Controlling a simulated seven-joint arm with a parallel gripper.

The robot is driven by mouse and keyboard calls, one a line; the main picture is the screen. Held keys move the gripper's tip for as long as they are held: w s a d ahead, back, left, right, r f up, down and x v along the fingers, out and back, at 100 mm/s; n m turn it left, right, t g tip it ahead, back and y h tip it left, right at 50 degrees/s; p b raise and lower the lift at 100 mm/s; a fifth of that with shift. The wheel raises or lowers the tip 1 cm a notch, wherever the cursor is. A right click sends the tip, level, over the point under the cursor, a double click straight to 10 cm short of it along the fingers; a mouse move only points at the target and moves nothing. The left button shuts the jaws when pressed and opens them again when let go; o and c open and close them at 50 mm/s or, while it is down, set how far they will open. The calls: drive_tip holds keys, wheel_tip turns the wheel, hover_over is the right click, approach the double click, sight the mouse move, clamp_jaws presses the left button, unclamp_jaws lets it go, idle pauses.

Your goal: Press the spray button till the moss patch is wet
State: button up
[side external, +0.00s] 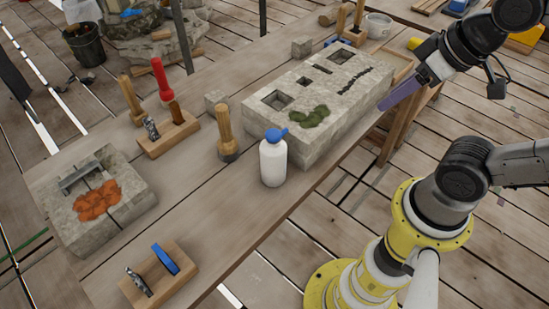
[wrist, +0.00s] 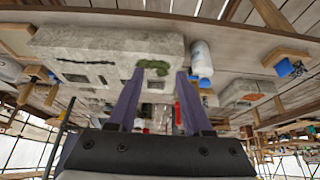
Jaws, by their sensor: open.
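The spray bottle (side external: 273,163) is white with a blue spray head (side external: 276,134) and stands upright on the table in front of the stone block. It also shows in the wrist view (wrist: 201,58), right of my fingers. The green moss patch (side external: 310,117) lies on top of the large stone block (side external: 345,85), and shows in the wrist view (wrist: 152,65) between my fingertips. My gripper (side external: 386,105) has purple fingers, apart and empty in the wrist view (wrist: 160,74). It is right of the block, clear of the bottle and moss.
A wooden brush (side external: 226,140) stands left of the bottle. A tool rack (side external: 169,139) with a red-handled tool is behind it. A smaller stone (side external: 90,195) with an orange patch is at left. Another rack (side external: 157,275) with a blue tool is at the front. Bare tabletop lies between.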

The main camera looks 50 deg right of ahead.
drive_tip(key=shift+c, duration=0.3)
drive_tip(key=shift+n, duration=0.3)
drive_tip(key=c, duration=0.5)
drive_tip(key=shift+s+n, duration=0.25)
drive_tip(key=shift+n, duration=0.15)
drive_tip(key=shift+c, duration=1.1)
drive_tip(key=w+r+n, duration=0.1)
drive_tip(key=r+n, duration=0.1)
drive_tip(key=w+a+r+n+g, duration=0.1)
drive_tip(key=r+n, duration=0.1)
drive_tip(key=w+r+n, duration=0.2)
drive_tip(key=n, duration=0.1)
drive_tip(key=shift+a+r+g, duration=0.15)
drive_tip(key=shift+r+g, duration=0.1)
drive_tip(key=shift+g, duration=0.05)
clamp_jaws()
drive_tip(key=w+a+n+g, duration=0.4)
drive_tip(key=w+a+n, duration=0.5)
drive_tip(key=w+a, duration=0.3)
drive_tip(key=shift+w+a+f+n, duration=0.15)
drive_tip(key=shift+w+f+n, duration=0.2)
drive_tip(key=shift+w, duration=0.5)
